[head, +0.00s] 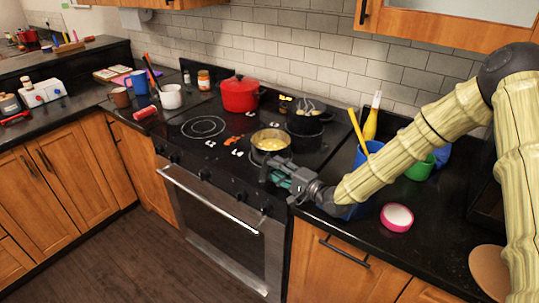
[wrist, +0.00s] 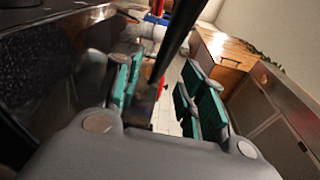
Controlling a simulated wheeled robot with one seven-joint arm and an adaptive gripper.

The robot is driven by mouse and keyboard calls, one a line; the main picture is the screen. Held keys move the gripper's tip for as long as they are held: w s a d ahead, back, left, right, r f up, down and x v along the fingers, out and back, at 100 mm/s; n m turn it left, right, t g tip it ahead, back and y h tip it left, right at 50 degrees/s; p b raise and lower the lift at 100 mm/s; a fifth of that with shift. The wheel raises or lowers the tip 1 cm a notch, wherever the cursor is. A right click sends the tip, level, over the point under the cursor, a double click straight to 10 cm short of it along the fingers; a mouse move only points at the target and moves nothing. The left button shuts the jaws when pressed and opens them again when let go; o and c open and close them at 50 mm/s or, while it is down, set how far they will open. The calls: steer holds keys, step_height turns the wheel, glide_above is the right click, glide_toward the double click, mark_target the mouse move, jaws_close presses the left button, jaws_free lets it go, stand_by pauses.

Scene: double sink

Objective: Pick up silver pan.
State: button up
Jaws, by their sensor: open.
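The silver pan (head: 270,147) stands on the stove's front right burner in the head view, with yellow food inside. My gripper (head: 272,173) is just in front of the pan, low over the stove's front edge. In the wrist view my gripper (wrist: 160,82) has its green-padded fingers apart. A dark bar runs diagonally between the fingers there; I cannot tell whether it is the pan's handle. The pan's handle is not clear in the head view, where my gripper covers that area. I cannot tell whether the fingers touch the pan.
A red pot (head: 239,96) and a dark pot (head: 307,121) with a utensil stand behind the pan. A blue container (head: 369,163), a green cup (head: 420,166) and a pink-edged round item (head: 397,217) are on the right counter. The oven handle (head: 208,200) runs below the stove front.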

steer(key=p+x, duration=0.1)
steer(key=x, duration=0.3)
steer(key=shift+a, duration=0.1)
jaws_close()
steer(key=shift+r, duration=0.1)
